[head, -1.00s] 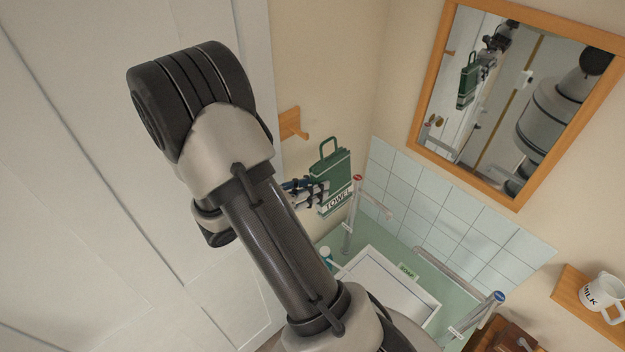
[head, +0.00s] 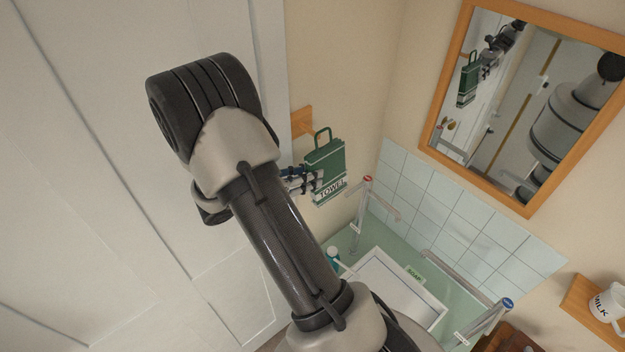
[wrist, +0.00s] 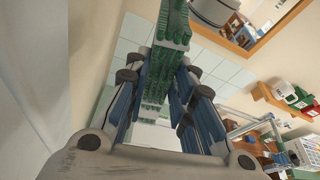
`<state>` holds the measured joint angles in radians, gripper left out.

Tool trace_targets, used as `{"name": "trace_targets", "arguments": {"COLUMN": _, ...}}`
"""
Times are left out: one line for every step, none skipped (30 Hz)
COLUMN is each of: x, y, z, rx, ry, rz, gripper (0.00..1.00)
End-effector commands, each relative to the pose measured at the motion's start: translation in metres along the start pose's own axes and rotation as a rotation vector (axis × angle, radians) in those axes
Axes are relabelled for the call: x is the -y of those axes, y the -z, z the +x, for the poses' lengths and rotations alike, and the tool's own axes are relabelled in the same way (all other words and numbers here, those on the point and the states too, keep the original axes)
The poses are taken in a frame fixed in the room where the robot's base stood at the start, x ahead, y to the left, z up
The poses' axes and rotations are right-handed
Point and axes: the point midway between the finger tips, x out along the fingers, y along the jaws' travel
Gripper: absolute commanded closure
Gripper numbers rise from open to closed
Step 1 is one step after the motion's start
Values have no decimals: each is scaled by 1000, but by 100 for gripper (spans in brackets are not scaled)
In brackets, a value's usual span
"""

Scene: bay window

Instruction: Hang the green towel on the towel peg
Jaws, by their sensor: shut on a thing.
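The green towel (head: 327,160) has a loop at its top and a white band reading TOWEL. My gripper (head: 314,180) is shut on it from the left side and holds it upright in the air. In the wrist view the towel (wrist: 172,30) is seen edge-on between the fingers of my gripper (wrist: 160,85). The wooden towel peg (head: 302,120) is on the wall just left of the towel's loop in the head view. The loop overlaps the peg's right end in the picture. I cannot tell whether the loop is around the peg; the peg's tip is hidden.
A basin (head: 395,290) with a green surround and metal taps (head: 366,205) lies below the towel. A wood-framed mirror (head: 530,100) hangs to the right. A shelf with a milk mug (head: 608,303) is at far right. A white door (head: 130,200) stands left.

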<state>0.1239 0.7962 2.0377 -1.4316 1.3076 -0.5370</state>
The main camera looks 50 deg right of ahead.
Motion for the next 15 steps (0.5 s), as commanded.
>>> {"name": "trace_targets", "arguments": {"x": -3, "y": 0, "z": 0, "rx": 1, "ry": 0, "rz": 0, "gripper": 100}}
{"name": "trace_targets", "arguments": {"x": -5, "y": -1, "z": 0, "rx": 1, "ry": 0, "rz": 0, "gripper": 100}}
{"name": "trace_targets", "arguments": {"x": -8, "y": -1, "z": 0, "rx": 1, "ry": 0, "rz": 1, "gripper": 100}}
{"name": "trace_targets", "arguments": {"x": -9, "y": -1, "z": 0, "rx": 1, "ry": 0, "rz": 1, "gripper": 100}}
{"name": "trace_targets", "arguments": {"x": -11, "y": -1, "z": 0, "rx": 1, "ry": 0, "rz": 0, "gripper": 100}}
{"name": "trace_targets", "arguments": {"x": -13, "y": -2, "z": 0, "rx": 1, "ry": 0, "rz": 0, "gripper": 100}}
{"name": "trace_targets", "arguments": {"x": -15, "y": -2, "z": -1, "rx": 1, "ry": 0, "rz": 0, "gripper": 100}}
{"name": "trace_targets", "arguments": {"x": -17, "y": -2, "z": -1, "rx": 1, "ry": 0, "rz": 0, "gripper": 100}}
{"name": "trace_targets", "arguments": {"x": -19, "y": -3, "z": -1, "rx": 1, "ry": 0, "rz": 0, "gripper": 100}}
{"name": "trace_targets", "arguments": {"x": -21, "y": -3, "z": -1, "rx": 1, "ry": -1, "rz": 0, "gripper": 100}}
{"name": "trace_targets", "arguments": {"x": -23, "y": -3, "z": -1, "rx": 1, "ry": -1, "rz": 1, "gripper": 100}}
{"name": "trace_targets", "arguments": {"x": -26, "y": -4, "z": -1, "rx": 1, "ry": -1, "rz": 1, "gripper": 100}}
{"name": "trace_targets", "arguments": {"x": -27, "y": -4, "z": -1, "rx": 1, "ry": -1, "rz": 0, "gripper": 100}}
{"name": "trace_targets", "arguments": {"x": -29, "y": -4, "z": -1, "rx": 1, "ry": -1, "rz": 0, "gripper": 100}}
{"name": "trace_targets", "arguments": {"x": -31, "y": -4, "z": -1, "rx": 1, "ry": -1, "rz": 0, "gripper": 100}}
